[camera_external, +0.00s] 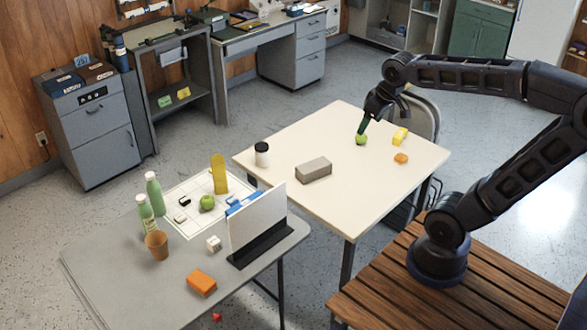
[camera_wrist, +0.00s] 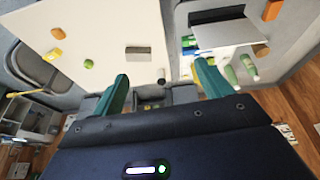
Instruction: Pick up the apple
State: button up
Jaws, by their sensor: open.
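A green apple (camera_external: 361,140) sits on the white table (camera_external: 270,150), toward its far right side. In the wrist view the apple (camera_wrist: 88,64) is small, up and left of the left fingertip, not between the fingers. My gripper (camera_external: 366,124) appears just above the apple in the external view, though its height over the table is hard to judge. In the wrist view its two green fingers stand apart with nothing held between them (camera_wrist: 163,84). A second green apple-like fruit (camera_external: 207,203) lies on the grey table at the left.
A yellow block (camera_external: 400,136) and an orange block (camera_external: 401,158) lie right of the apple. The white table's near right part is clear. A chair (camera_external: 427,115) stands behind it.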

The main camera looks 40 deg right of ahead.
jog(key=w+a+n+g, duration=0.1)
jog(key=w+a, duration=0.3)
jog(key=w, duration=1.3)
jog(key=n+g+h, duration=0.2)
jog(key=n, duration=0.2)
send_over(205, 199)
jog(key=s+a, duration=0.2)
notch_tip(205, 199, down, 37)
jog(key=f, duration=0.1)
jog(key=d+f, duration=0.1)
jog(key=f, duration=0.1)
jog(key=w+f, duration=0.1)
jog(key=shift+d+f, duration=0.15)
jog(key=shift+f, duration=0.25)
jog(key=shift+w+d+f, duration=0.2)
jog(key=shift+f, duration=0.65)
jog(key=shift+w+d+f, duration=0.15)
jog(key=shift+f, duration=0.7)
jog(key=shift+w+d+f, duration=0.2)
jog(key=shift+f, duration=0.65)
jog(key=c, duration=1.1)
jog(key=shift+c, duration=0.2)
jog(key=shift+r, duration=0.15)
